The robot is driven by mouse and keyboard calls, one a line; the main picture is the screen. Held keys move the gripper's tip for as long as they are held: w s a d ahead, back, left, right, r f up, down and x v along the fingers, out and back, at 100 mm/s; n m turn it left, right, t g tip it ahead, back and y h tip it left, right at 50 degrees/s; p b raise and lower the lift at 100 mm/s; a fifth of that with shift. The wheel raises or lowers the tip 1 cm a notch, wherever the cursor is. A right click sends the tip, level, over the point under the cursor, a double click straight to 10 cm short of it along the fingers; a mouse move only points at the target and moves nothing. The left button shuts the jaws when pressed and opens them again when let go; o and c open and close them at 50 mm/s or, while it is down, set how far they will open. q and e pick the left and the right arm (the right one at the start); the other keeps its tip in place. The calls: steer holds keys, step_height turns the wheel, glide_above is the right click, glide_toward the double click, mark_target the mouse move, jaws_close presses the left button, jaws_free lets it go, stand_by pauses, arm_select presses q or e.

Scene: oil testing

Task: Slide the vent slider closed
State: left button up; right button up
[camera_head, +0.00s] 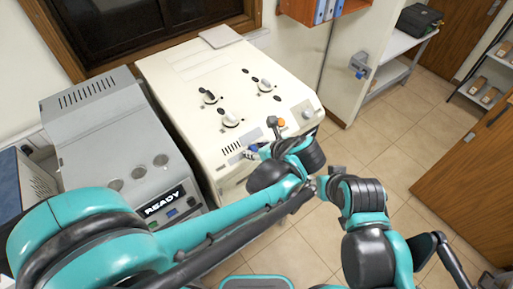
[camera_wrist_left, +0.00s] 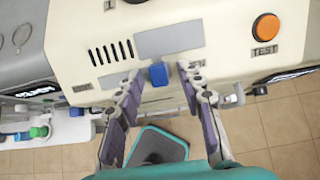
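The blue slider knob (camera_wrist_left: 158,74) sits on the front of the cream machine, just below a grey label plate and right of several dark vent slots (camera_wrist_left: 110,53). In the head view the knob (camera_head: 253,148) shows small beside my left gripper (camera_head: 260,152). In the left wrist view my left gripper (camera_wrist_left: 159,82) is open, with one finger on each side of the knob and gaps visible between. Whether the fingers touch the panel is unclear. My right gripper (camera_head: 337,177) is small and partly hidden by its own arm in the head view; its opening cannot be seen.
An orange TEST button (camera_wrist_left: 265,27) is right of the slider. A grey machine with a READY display (camera_head: 165,201) stands to the left. Tiled floor (camera_head: 385,130) is clear on the right.

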mark_target(231, 161)
arm_select(q)
jaws_close()
steer(key=s+a, duration=0.1)
steer(key=a, duration=0.1)
steer(key=s+a, duration=0.3)
steer(key=a, duration=0.1)
steer(key=shift+s+a, duration=0.1)
steer(key=shift+s, duration=0.1)
steer(key=shift+w+d, duration=0.1)
steer(key=shift+d, duration=0.1)
jaws_free()
steer(key=shift+a, duration=0.2)
steer(key=shift+s, duration=0.2)
